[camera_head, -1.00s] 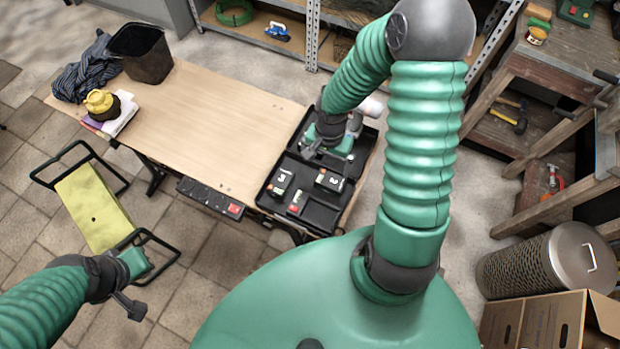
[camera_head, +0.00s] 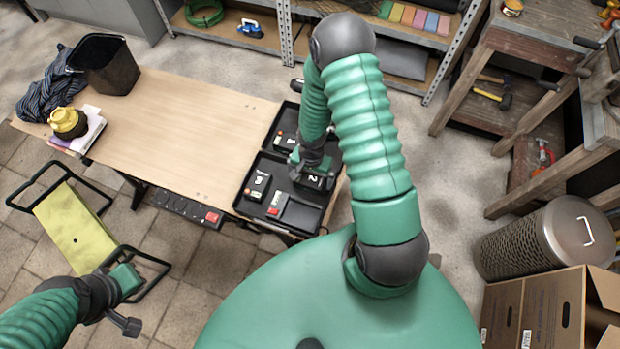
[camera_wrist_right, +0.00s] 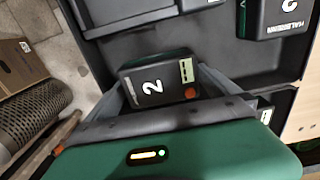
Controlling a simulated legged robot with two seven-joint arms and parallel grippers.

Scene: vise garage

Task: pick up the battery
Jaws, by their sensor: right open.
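A black open case (camera_head: 308,222) on the table's right end holds dark batteries. One battery marked 2 (camera_head: 314,181) lies in its near part, partly under my right gripper (camera_head: 300,172). In the right wrist view this battery (camera_wrist_right: 157,80) sits between the two open fingers of the right gripper (camera_wrist_right: 162,74), one finger along each side; I cannot tell whether they touch it. Another numbered battery (camera_head: 258,186) lies to the left, and one more (camera_head: 285,141) farther back in the case. My left gripper (camera_head: 125,300) is at the lower left, away from the table; its jaw state is unclear.
The wooden table (camera_head: 190,125) is clear in the middle. A black bin (camera_head: 106,66), cloth and yellow item (camera_head: 68,122) stand at its left end. A power strip (camera_head: 187,207) runs along its front edge. A wooden workbench, mesh basket (camera_head: 550,240) and cardboard boxes stand at right.

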